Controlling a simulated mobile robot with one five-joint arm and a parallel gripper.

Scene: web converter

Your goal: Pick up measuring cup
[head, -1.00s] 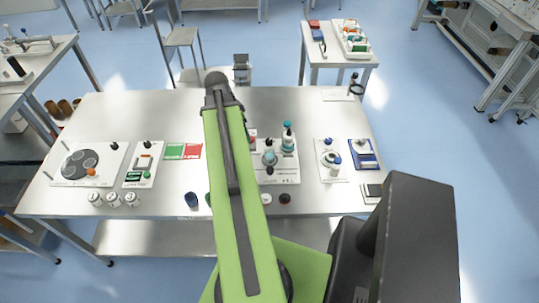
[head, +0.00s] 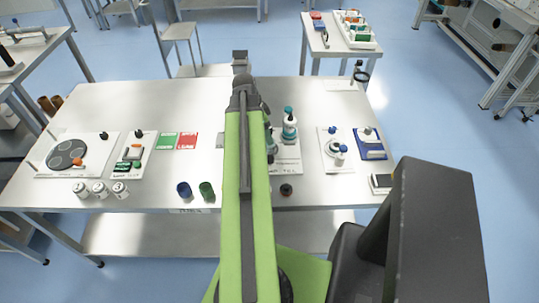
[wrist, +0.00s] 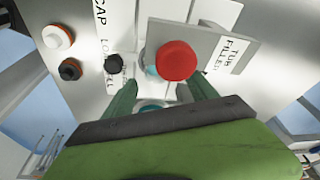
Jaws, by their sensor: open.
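No object in view can be told for certain as the measuring cup. A small blue cup (head: 184,189) and a dark green cup (head: 207,192) stand at the table's front edge, left of my arm. A white bottle with a teal cap (head: 289,125) stands on a white station right of my arm. In the wrist view my gripper (wrist: 165,88) is open, with two dark green fingers spread apart. Between and beyond them are a red knob (wrist: 176,60) and partly hidden teal parts (wrist: 151,107). The head view hides my fingers behind my arm.
The steel table (head: 110,105) is clear toward its back left. A grey plate (wrist: 217,47) lettered "TUB FILLER" lies close beyond my fingers. White jars (head: 100,190) stand at the front left. A blue device (head: 369,144) sits at the right.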

